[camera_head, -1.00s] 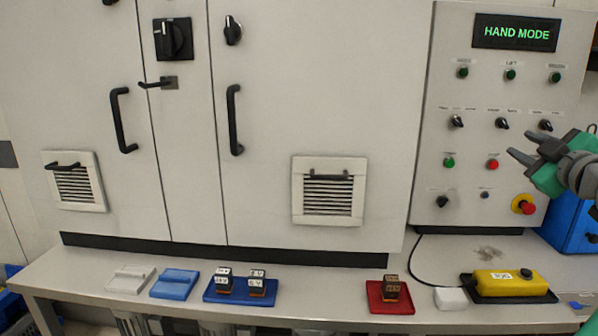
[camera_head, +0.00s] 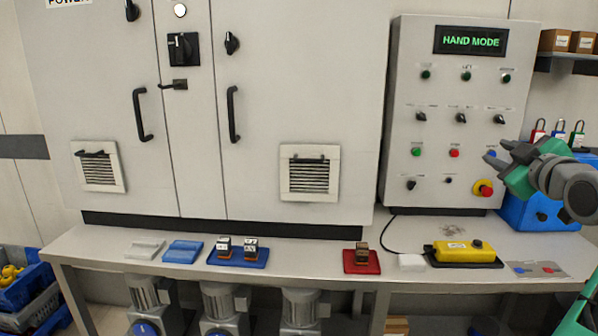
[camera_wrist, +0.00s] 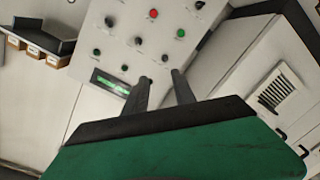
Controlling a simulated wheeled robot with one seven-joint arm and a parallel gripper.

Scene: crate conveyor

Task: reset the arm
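My gripper (camera_head: 497,154) is raised at the right in the head view, in front of the lower right part of the control panel (camera_head: 408,150). Its fingers point left. In the wrist view the two dark fingers of my gripper (camera_wrist: 162,84) stand apart with an empty gap between them, so it is open and holds nothing. The panel's display (camera_head: 471,40) reads HAND MODE. Beyond the fingers, the wrist view shows the panel's buttons and knobs at a tilt.
A bench (camera_head: 320,262) carries a blue tray (camera_head: 238,262) with dark relays, a red tray (camera_head: 362,268) with one, and a yellow pendant (camera_head: 455,251). A blue box (camera_head: 540,212) stands below my gripper, with padlocks behind. Crates (camera_head: 28,290) stand at the lower left.

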